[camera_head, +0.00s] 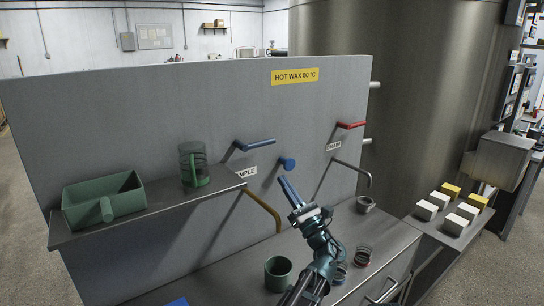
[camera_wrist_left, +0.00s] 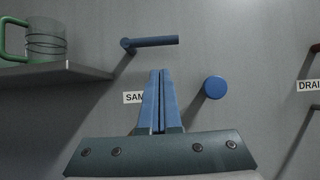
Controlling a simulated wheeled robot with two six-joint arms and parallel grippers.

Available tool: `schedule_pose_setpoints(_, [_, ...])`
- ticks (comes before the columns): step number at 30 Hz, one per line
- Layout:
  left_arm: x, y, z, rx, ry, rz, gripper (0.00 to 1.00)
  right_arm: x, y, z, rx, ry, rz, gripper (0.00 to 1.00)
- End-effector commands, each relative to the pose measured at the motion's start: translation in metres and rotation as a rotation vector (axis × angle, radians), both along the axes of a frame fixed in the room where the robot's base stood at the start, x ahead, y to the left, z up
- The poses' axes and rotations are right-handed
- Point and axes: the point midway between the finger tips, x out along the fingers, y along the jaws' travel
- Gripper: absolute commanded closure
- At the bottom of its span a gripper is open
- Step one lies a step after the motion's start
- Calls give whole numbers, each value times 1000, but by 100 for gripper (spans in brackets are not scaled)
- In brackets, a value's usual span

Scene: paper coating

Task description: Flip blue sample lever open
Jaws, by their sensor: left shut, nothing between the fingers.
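The blue sample lever (camera_head: 255,144) sticks out sideways from the grey panel, its bar roughly level and pointing right from its pivot. It also shows in the left wrist view (camera_wrist_left: 155,41), above my fingertips. The SAMPLE label (camera_head: 244,173) below it is partly hidden; in the wrist view my fingers cover its right part. My left gripper (camera_head: 283,179) is shut and empty, its blue fingers pointing up toward the panel, below and right of the lever and apart from it. My right gripper is not in view.
A round blue knob (camera_head: 288,163) sits just right of the lever. A red drain lever (camera_head: 351,125) is farther right. A bent brown pipe (camera_head: 263,209) and a green cup (camera_head: 278,273) are below.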

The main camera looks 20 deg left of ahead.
Motion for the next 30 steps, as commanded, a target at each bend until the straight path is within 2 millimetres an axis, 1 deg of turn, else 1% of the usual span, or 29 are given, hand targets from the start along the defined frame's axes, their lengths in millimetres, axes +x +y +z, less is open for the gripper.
schedule_pose_setpoints(11, [1,-1,2,16,5,3,100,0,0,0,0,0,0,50])
schedule_pose_setpoints(14, [3,3,6,15,5,3,100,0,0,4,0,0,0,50])
schedule_pose_setpoints(17, [9,12,15,15,5,4,100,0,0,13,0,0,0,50])
schedule_pose_setpoints(24, [27,42,40,14,5,5,100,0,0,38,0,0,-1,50])
schedule_pose_setpoints(30, [38,62,53,14,4,4,100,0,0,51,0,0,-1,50])
